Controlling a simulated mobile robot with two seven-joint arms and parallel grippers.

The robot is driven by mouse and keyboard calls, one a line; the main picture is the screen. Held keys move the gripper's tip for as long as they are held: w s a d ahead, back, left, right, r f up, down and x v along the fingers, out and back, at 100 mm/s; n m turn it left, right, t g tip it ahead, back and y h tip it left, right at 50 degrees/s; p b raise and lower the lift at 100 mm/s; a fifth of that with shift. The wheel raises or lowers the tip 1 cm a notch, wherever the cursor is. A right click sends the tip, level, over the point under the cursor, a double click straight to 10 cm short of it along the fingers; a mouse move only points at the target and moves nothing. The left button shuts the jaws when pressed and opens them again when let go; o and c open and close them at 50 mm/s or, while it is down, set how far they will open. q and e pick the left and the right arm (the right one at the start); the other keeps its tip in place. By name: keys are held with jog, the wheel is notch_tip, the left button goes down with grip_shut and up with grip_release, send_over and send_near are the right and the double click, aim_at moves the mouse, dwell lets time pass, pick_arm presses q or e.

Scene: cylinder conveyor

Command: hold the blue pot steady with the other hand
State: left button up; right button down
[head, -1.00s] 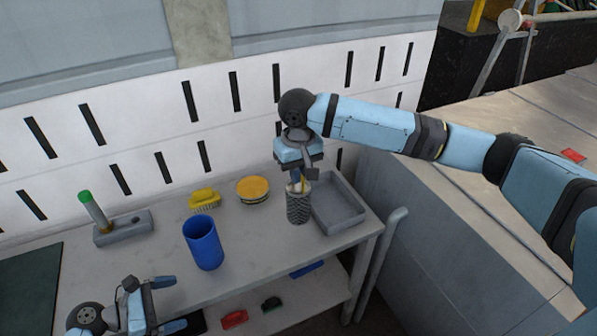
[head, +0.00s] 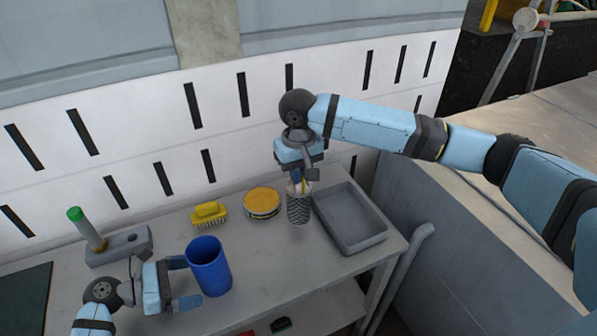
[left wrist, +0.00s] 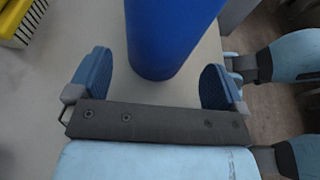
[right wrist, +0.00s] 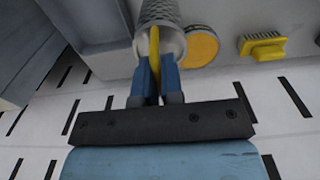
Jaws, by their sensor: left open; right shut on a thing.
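The blue pot (head: 208,267) stands upright on the grey table, left of the middle in the head view. My left gripper (head: 183,282) is open at its left side, fingers pointing towards it. In the left wrist view the pot (left wrist: 172,35) rises ahead of and between the two spread fingers, with gaps on both sides. My right gripper (right wrist: 155,75) is shut on a thin yellow stick (right wrist: 154,42), whose lower end is inside the grey patterned cup (head: 298,208). The cup also shows in the right wrist view (right wrist: 157,10).
A yellow brush (head: 209,214) and a round yellow-topped tin (head: 262,202) stand behind the pot. A grey tray (head: 345,240) lies right of the cup. A grey block (head: 128,248) with a green-topped stick is at the left. The table between pot and cup is clear.

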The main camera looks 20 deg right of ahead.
pick_arm(q)
jog(key=p+x, duration=0.1)
jog(key=x, duration=0.2)
jog(key=shift+d, duration=0.2)
pick_arm(e)
jog(key=shift+r, duration=0.4)
pick_arm(q)
jog(key=shift+d+p, duration=0.25)
jog(key=shift+p, duration=0.05)
pick_arm(e)
jog(key=shift+r, duration=0.1)
pick_arm(q)
jog(key=shift+d+f, duration=0.25)
jog(key=shift+d, duration=0.1)
jog(key=c, duration=0.9)
jog(key=shift+o, duration=0.2)
pick_arm(e)
jog(key=s+a+r, duration=0.1)
jog(key=a+r, duration=0.5)
jog(key=a, duration=0.6)
notch_tip(320, 180, up, 7)
send_over(200, 242)
jog(key=s+d, duration=0.1)
jog(key=s, duration=0.2)
jog(key=f, duration=1.7)
jog(key=shift+s+a+f, duration=0.1)
jog(key=shift+s+a, duration=0.05)
jog(key=shift+a, duration=0.15)
